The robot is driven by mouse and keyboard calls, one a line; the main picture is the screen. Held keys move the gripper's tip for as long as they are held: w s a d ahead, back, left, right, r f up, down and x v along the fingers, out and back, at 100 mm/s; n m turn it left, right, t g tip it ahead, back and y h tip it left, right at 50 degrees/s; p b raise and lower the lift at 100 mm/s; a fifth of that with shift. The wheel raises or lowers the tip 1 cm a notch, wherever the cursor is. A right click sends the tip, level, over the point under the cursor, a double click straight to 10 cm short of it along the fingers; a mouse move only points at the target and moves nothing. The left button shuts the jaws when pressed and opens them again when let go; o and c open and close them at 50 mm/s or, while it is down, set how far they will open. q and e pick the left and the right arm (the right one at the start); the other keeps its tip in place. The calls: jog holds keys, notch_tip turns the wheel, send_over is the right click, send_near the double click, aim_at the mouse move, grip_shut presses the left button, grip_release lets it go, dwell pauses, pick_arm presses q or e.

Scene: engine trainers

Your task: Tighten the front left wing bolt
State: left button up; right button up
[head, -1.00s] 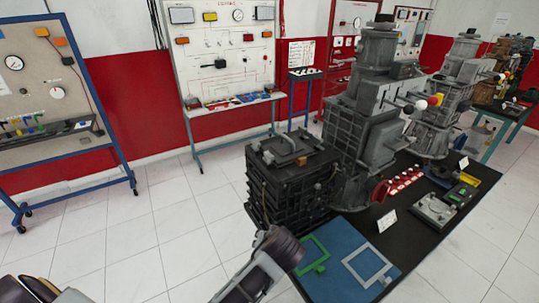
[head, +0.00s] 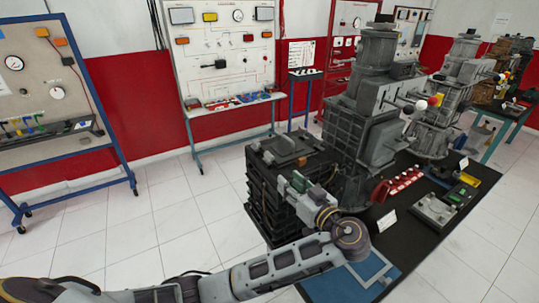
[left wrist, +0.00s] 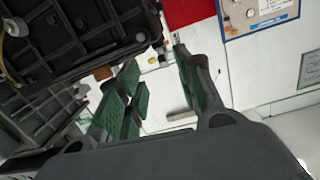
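My left gripper (head: 298,184) is over the near right part of the block's top. In the left wrist view, its green-padded fingers (left wrist: 157,75) are apart, with nothing visible between them. Dark block parts (left wrist: 85,40) fill the upper left there. I cannot make out the front left wing bolt in either view; small parts near the gripper are too small or hidden. My right gripper is not in view.
A tall grey engine (head: 362,120) stands close behind the gripper. A blue mat (head: 320,288) lies under my left arm, partly hidden. A red rack (head: 398,186), a white card (head: 387,221) and grey parts (head: 433,213) are on the table's right. The floor at left is open.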

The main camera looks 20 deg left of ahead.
aim_at(272, 158)
pick_arm(q)
jog(key=shift+d+r+n+y, duration=0.2)
jog(key=shift+r+n+y, duration=0.1)
jog(key=shift+r, duration=0.3)
jog(key=shift+d+r+n+y, duration=0.2)
jog(key=shift+r+n+y, duration=0.1)
jog(key=shift+r, duration=0.25)
jog(key=shift+w, duration=0.1)
jog(key=p+x, duration=0.2)
jog(key=x, duration=0.4)
jog(key=p+x, duration=0.2)
jog(key=x, duration=0.3)
jog(key=shift+w+a+r, duration=0.25)
jog(key=shift+w+a, duration=0.05)
jog(key=shift+x, duration=1)
jog(key=shift+f, duration=0.1)
grip_shut()
